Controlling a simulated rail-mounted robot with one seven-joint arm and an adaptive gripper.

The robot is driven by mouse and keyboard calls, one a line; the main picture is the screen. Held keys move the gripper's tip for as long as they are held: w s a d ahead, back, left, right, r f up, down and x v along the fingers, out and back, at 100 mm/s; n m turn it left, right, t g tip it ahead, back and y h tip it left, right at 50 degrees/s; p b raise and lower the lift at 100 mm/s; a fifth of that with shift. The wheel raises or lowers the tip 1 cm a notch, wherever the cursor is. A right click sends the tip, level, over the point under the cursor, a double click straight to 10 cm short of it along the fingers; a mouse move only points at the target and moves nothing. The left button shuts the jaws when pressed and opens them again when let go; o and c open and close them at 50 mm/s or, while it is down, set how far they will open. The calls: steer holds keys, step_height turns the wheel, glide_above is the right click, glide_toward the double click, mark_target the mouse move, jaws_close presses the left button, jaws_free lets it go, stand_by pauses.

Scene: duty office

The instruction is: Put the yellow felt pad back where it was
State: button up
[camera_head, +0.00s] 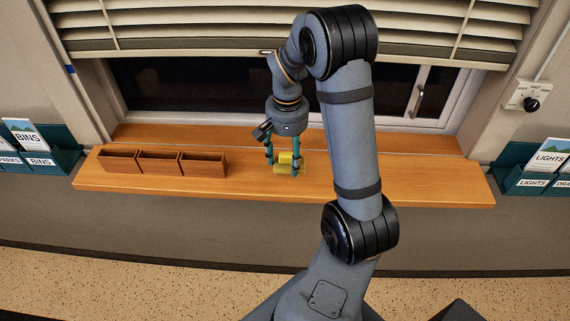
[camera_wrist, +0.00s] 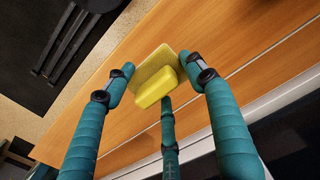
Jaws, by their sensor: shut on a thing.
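The yellow felt pad (camera_head: 289,169) is at the middle of the wooden window sill in the head view. In the wrist view the pad (camera_wrist: 150,68) is a flat, darker yellow slab with a brighter yellow block on it, seemingly one piece. My gripper (camera_head: 283,170) points down over the sill with its teal fingers around the pad. In the wrist view my gripper (camera_wrist: 158,82) has a finger at each side of the pad and another below it, shut on it. I cannot tell whether the pad touches the sill.
Three open brown boxes stand in a row at the sill's left: left box (camera_head: 119,161), middle box (camera_head: 159,163), right box (camera_head: 203,164). The wooden sill (camera_head: 420,181) is clear to the right. Leaflet racks flank it: left rack (camera_head: 62,158), right rack (camera_head: 512,180). Blinds (camera_head: 200,30) hang above.

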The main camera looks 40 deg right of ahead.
mark_target(285, 165)
steer(key=shift+w+a+f, duration=0.1)
steer(key=shift+w+f, duration=0.05)
steer(key=shift+f, duration=0.05)
step_height(285, 165, down, 3)
steer(key=shift+f+p, duration=0.1)
steer(key=shift+p, duration=0.5)
steer(key=shift+f, duration=0.35)
steer(key=shift+f+b, duration=0.25)
steer(key=shift+b, duration=0.1)
steer(key=o, duration=1.1)
steer(key=shift+r, duration=0.1)
steer(key=shift+w+r, duration=0.1)
steer(key=shift+r, duration=0.4)
step_height(285, 165, up, 11)
steer(key=shift+r+b, duration=0.2)
steer(key=shift+b, duration=0.35)
